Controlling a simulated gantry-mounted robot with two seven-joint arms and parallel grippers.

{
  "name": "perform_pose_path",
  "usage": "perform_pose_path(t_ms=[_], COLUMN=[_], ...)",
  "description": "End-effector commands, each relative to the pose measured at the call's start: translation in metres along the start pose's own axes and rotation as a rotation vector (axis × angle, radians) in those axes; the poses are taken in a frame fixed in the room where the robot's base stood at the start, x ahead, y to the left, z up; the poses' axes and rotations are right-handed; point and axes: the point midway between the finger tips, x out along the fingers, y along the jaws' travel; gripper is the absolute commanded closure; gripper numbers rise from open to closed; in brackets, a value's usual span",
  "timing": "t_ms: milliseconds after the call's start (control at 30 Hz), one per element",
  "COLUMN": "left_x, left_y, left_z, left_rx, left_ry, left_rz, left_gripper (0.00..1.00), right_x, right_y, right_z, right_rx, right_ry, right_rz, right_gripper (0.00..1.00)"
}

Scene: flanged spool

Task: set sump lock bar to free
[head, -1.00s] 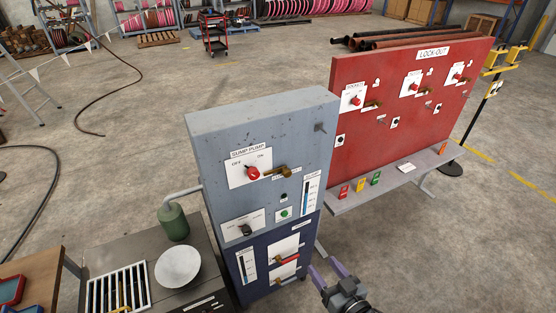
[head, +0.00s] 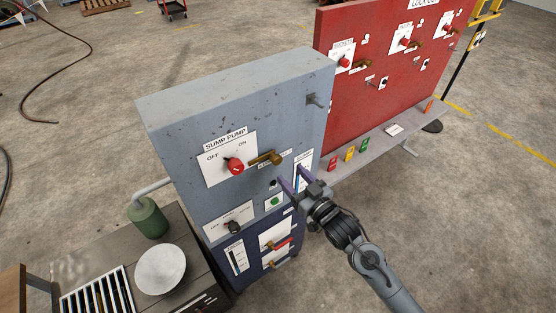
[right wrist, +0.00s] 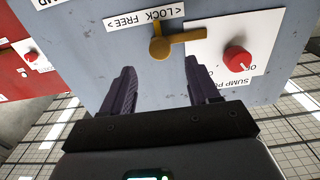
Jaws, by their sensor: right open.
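The sump lock bar (head: 265,159) is a brass-coloured lever on the grey panel (head: 190,115), right of the red sump pump knob (head: 234,166). Its arm points from its round pivot toward the knob and overlaps the white sump pump plate's edge. In the right wrist view, the lock bar (right wrist: 180,42) is beside a "LOCK FREE" label (right wrist: 145,17), and the red knob (right wrist: 237,60) is to its right. My right gripper (head: 291,178) is open and empty, its purple fingers pointing at the panel, below and right of the bar and apart from it. My left gripper is not in view.
Below the bar are a green button (head: 275,201) and a dark selector knob (head: 233,227). A red lock-out board (head: 385,75) with similar levers stands behind at the right, above a shelf with coloured tags.

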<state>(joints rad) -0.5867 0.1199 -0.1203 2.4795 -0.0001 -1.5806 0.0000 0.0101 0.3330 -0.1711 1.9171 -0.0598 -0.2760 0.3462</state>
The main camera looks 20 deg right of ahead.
Motion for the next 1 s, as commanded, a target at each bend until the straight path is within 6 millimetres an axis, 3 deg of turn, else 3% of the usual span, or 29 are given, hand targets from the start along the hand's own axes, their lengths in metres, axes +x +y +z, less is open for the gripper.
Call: perform_pose_path(t_ms=[200, 433, 933, 1000], left_x=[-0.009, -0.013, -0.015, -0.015], left_y=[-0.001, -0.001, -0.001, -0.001], left_z=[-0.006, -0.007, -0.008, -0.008], left_rx=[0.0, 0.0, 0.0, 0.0], left_ry=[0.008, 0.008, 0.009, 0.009], left_rz=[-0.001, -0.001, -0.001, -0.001], left_gripper=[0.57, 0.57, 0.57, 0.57], right_x=[0.038, 0.066, 0.077, 0.077], right_y=[0.0, 0.0, 0.0, 0.0], right_z=[-0.002, -0.001, 0.001, 0.001], right_rx=[0.001, 0.001, 0.0, 0.0], right_ry=[-0.001, -0.001, -0.001, -0.002], right_rz=[0.001, 0.001, 0.0, 0.0], right_gripper=[0.4, 0.4, 0.4, 0.51])
